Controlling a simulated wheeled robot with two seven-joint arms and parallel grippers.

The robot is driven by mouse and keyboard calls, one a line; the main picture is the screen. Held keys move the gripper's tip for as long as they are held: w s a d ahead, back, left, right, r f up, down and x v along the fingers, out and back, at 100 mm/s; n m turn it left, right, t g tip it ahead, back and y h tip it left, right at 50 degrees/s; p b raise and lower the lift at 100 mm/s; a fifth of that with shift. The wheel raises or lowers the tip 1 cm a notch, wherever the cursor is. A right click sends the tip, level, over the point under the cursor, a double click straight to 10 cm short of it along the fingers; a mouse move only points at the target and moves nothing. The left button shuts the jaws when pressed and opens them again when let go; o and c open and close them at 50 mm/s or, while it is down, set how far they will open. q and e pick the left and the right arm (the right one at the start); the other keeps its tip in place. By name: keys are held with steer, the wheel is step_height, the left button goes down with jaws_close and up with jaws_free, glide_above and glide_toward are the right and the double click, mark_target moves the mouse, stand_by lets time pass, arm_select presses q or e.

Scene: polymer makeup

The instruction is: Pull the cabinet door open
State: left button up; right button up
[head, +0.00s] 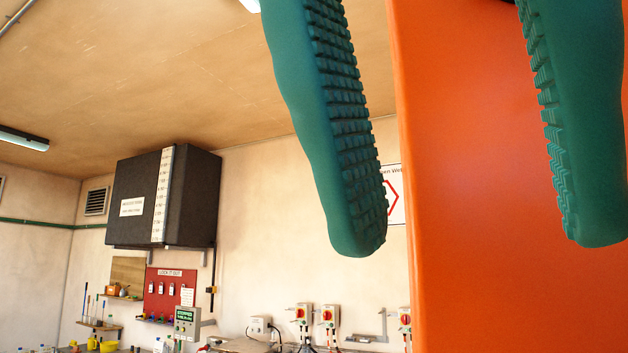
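A large plain orange panel (480,300) fills the right side of the head view, very close. It looks like the side or door of a cabinet, but I cannot tell which; no handle or hinge shows on it. My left gripper (478,245) comes down from the top with two teal, ridged fingers spread wide apart and nothing held between them. One finger hangs left of the panel's left edge, in front of the wall; the other hangs in front of the orange face. I cannot tell whether either touches the panel. My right gripper is not in view.
A black box (135,215) with white labels is mounted high on the back wall. Below are a red board (168,292), switch boxes (303,314) and a cluttered bench along the bottom edge. Open air lies left of the gripper.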

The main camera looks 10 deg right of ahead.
arm_select(q)
steer(key=p+v, duration=0.1)
steer(key=v, duration=0.4)
steer(key=shift+s+d, duration=0.15)
stand_by(0.5)
stand_by(0.4)
